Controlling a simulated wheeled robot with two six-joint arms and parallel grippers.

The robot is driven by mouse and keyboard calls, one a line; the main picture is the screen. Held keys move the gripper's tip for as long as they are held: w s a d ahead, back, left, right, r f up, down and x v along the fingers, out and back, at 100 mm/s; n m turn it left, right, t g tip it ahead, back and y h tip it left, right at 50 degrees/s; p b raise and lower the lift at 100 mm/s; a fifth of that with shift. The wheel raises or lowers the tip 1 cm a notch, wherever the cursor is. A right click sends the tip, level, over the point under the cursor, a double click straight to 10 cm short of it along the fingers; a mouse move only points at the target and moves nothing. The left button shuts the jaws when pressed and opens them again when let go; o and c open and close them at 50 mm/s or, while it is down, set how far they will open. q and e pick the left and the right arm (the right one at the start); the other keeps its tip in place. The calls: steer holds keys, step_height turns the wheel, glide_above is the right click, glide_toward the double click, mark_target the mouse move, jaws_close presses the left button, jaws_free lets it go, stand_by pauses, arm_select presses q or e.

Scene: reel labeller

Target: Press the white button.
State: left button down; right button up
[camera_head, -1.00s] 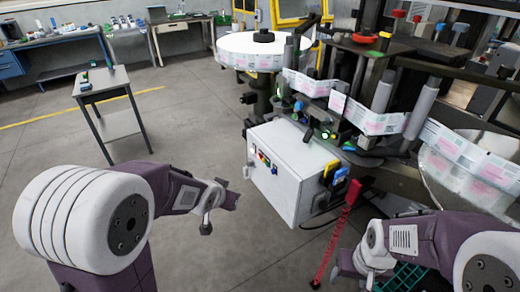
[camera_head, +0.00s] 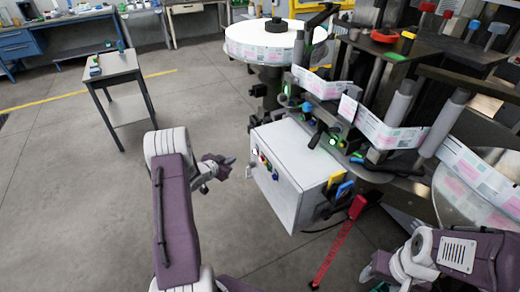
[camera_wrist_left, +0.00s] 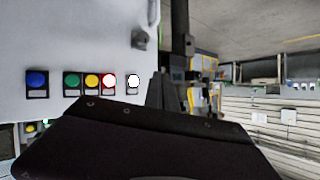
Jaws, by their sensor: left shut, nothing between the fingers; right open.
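The white button (camera_wrist_left: 133,84) is at the right end of a row of coloured buttons on the pale control box (camera_head: 305,170), in the left wrist view. It is too small to make out surely in the head view. My left gripper (camera_head: 229,166) is shut and empty, just left of the box's button face, with a visible gap. Its dark body (camera_wrist_left: 150,140) fills the lower part of the left wrist view, below the buttons. My right gripper (camera_head: 368,272) is open at the lower right, away from the box.
Blue (camera_wrist_left: 36,80), green (camera_wrist_left: 72,81), yellow (camera_wrist_left: 91,81) and red (camera_wrist_left: 109,82) buttons share the row. The labelling machine with its white reel (camera_head: 262,50) stands behind the box. The floor at left is clear up to a small table (camera_head: 118,80).

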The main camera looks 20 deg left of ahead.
mark_target(255, 152)
arm_select(q)
steer(key=shift+s+a+f, duration=0.2)
steer(key=shift+a, duration=0.2)
steer(key=shift+s+a+f, duration=0.15)
steer(key=shift+s+a, duration=0.05)
steer(key=shift+a, duration=0.15)
steer(key=w+d+b, duration=0.1)
steer(key=w+d, duration=0.4)
steer(key=w, duration=0.1)
steer(key=shift+w+d+b, duration=0.3)
steer(key=shift+d+b, duration=0.1)
stand_by(1.6)
steer(key=shift+w+d, duration=0.25)
steer(key=shift+w, duration=0.1)
